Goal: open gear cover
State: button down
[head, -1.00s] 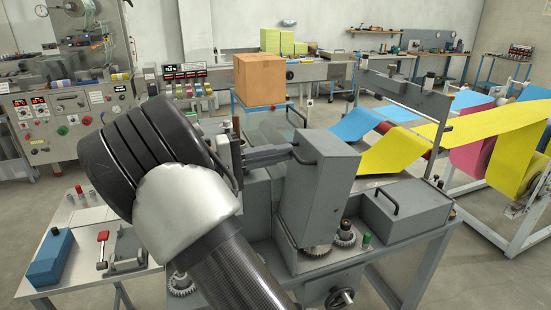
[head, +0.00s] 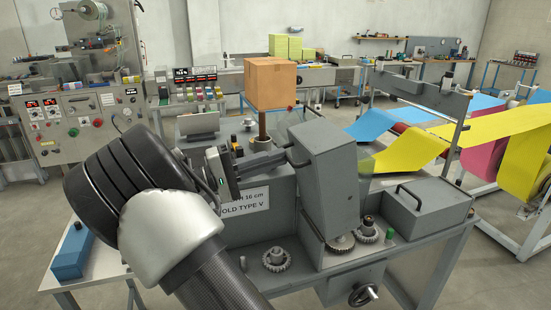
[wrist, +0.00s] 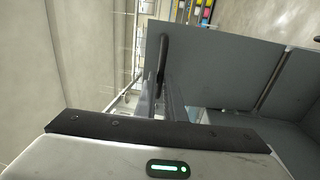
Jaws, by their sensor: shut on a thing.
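The gear cover (head: 332,180) is a grey box-shaped hood on the machine. It stands tilted up, its top leaning left in the head view. Its dark bar handle (head: 297,152) is on the upper left side. My gripper (head: 286,156) reaches it from the left and is shut on the handle. In the wrist view, the fingers (wrist: 165,95) meet the handle (wrist: 162,55) beside the cover's grey face (wrist: 215,65). Gears (head: 341,243) show at the cover's lower edge, with another gear (head: 276,259) in the open to the left.
A lower grey box with a handle (head: 432,205) stands right of the cover. A handwheel (head: 363,295) is at the front. A cardboard box (head: 271,83) stands behind. Yellow and blue webs (head: 405,150) run to the right. A side table with a blue block (head: 73,253) is at left.

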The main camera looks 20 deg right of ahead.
jog(key=shift+s+f, duration=0.1)
jog(key=shift+f, duration=0.7)
jog(key=c, duration=1.8)
grip_release()
jog(key=shift+d, duration=0.1)
jog(key=shift+c, duration=0.2)
jog(key=shift+r, duration=0.1)
jog(key=shift+r, duration=0.2)
jog(key=a+f, duration=0.2)
jog(key=a, duration=1.5)
jog(key=shift+a+f+b, duration=0.15)
jog(key=shift+f+b, duration=0.15)
jog(key=shift+b, duration=0.15)
